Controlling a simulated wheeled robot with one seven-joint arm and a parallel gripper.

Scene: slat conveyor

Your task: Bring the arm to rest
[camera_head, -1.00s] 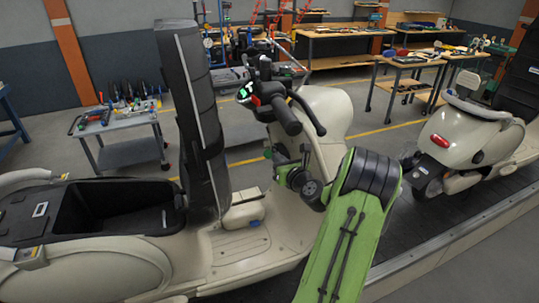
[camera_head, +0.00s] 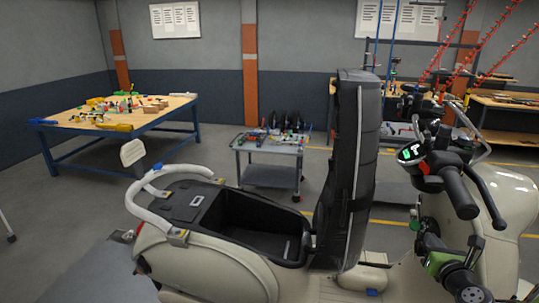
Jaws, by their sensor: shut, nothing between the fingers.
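Part of my green and black arm shows at the lower right of the head view, in front of the cream scooter's (camera_head: 215,265) front body and below its handlebar (camera_head: 455,190). My gripper (camera_head: 415,219) is at the far end of this arm, small and dark against the scooter. It is shut and empty. Its fingers are hard to make out. The rest of the arm is outside the picture.
The scooter's black seat (camera_head: 350,165) stands upright beside the open storage bin (camera_head: 255,232). A grey cart (camera_head: 270,150) with tools stands behind. A wooden-topped workbench (camera_head: 145,118) is at the back left. Floor between them is clear.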

